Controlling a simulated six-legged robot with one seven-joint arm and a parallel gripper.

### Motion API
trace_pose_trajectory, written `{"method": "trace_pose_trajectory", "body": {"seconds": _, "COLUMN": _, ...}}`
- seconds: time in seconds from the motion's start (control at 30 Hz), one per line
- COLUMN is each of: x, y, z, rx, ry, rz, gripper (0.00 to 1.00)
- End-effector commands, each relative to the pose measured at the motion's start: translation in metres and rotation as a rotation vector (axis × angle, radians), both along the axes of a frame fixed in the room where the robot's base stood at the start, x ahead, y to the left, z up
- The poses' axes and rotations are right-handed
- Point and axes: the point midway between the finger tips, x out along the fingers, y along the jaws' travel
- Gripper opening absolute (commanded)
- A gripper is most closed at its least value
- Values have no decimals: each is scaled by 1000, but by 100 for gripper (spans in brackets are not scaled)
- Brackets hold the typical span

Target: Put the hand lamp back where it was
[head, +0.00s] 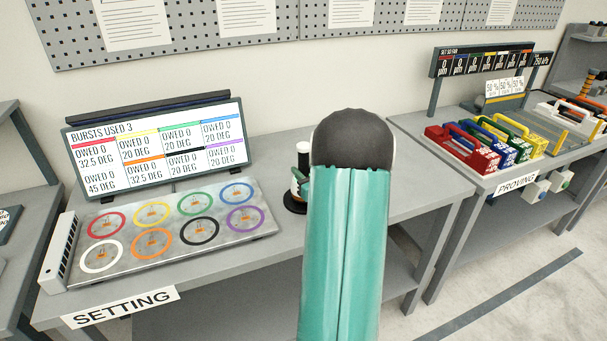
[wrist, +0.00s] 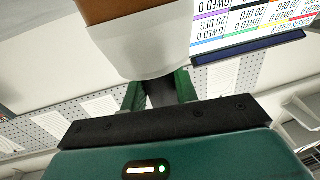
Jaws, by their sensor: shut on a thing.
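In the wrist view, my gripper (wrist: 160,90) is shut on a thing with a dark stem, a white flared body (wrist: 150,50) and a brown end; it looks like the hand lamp. In the head view my forearm hides most of my gripper. I cannot tell whether the lamp touches that base.
On the setting bench (head: 345,225), a metal plate (head: 172,222) with several coloured rings lies before a screen (head: 160,148) reading "BURSTS USED 3". A white slotted block (head: 58,252) is at its left. The proving bench (head: 412,142) at right holds several coloured handled blocks (head: 470,152).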

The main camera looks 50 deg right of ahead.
Motion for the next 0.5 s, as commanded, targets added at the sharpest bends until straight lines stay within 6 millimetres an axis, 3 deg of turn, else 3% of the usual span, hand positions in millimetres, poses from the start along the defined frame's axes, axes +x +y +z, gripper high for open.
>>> {"method": "trace_pose_trajectory", "body": {"seconds": 0.47, "x": 1, "y": 0, "z": -11, "rx": -3, "ry": -3, "rz": 1, "gripper": 0}}
{"method": "trace_pose_trajectory", "body": {"seconds": 0.5, "x": 0, "y": 0, "z": -11, "rx": -3, "ry": -1, "rz": 1, "gripper": 37}}
